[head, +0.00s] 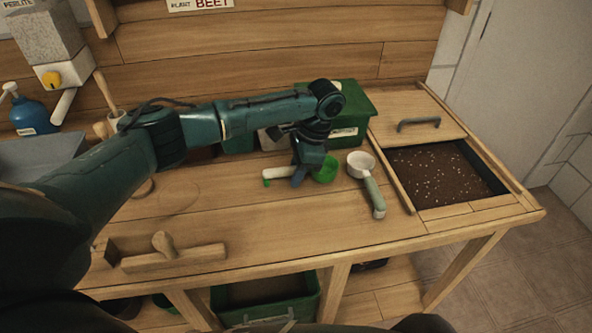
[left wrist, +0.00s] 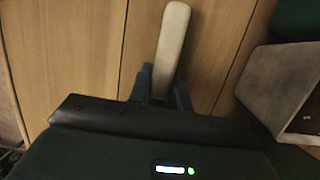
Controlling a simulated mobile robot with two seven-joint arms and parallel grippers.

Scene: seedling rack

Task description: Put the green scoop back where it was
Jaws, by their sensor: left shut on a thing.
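The green scoop (head: 325,171) has a green cup and a pale handle with a green end. It is low over the bench, in the middle of the head view; I cannot tell whether it touches the wood. My left gripper (head: 299,179) points down and is shut on it, between cup and handle end. In the left wrist view the pale handle (left wrist: 173,40) sticks out beyond the fingers (left wrist: 160,88); the cup is hidden there. My right gripper is not in view.
A white scoop with a pale green handle (head: 373,190) lies just right of the green one. A soil bin (head: 440,172) with a partly open wooden lid (head: 413,115) is at right. A green box (head: 357,108) stands behind. A wooden float (head: 175,257) lies front left.

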